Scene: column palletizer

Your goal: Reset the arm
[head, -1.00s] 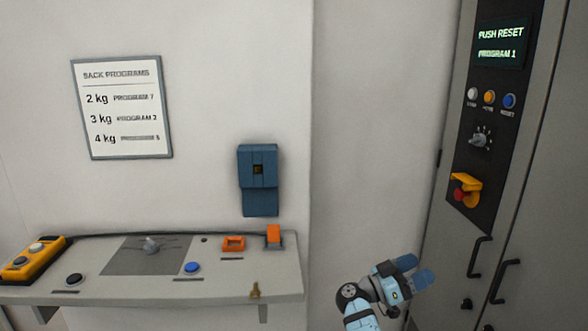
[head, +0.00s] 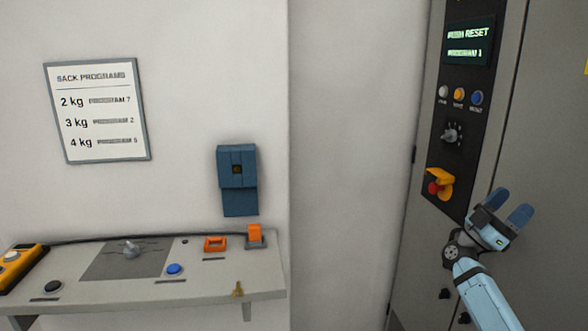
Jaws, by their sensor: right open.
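The cabinet's control panel (head: 457,130) is at the right in the head view. Its display (head: 469,41) reads "PUSH RESET" and "PROGRAM 1". Below it are a white button (head: 443,92), an orange button (head: 459,94) and the blue reset button (head: 477,97). A rotary knob (head: 451,134) sits under them. A red emergency button (head: 434,188) with a yellow guard (head: 441,179) is lower down. My right gripper (head: 508,207) is open and empty, in front of the cabinet, below and right of the reset button. My left gripper is not in view.
A shelf desk (head: 212,284) at the left carries a lever (head: 130,250), a blue button (head: 174,269), a black button (head: 53,287), orange parts and a yellow pendant (head: 18,266). A blue box (head: 238,168) and a program sign (head: 98,112) are on the wall.

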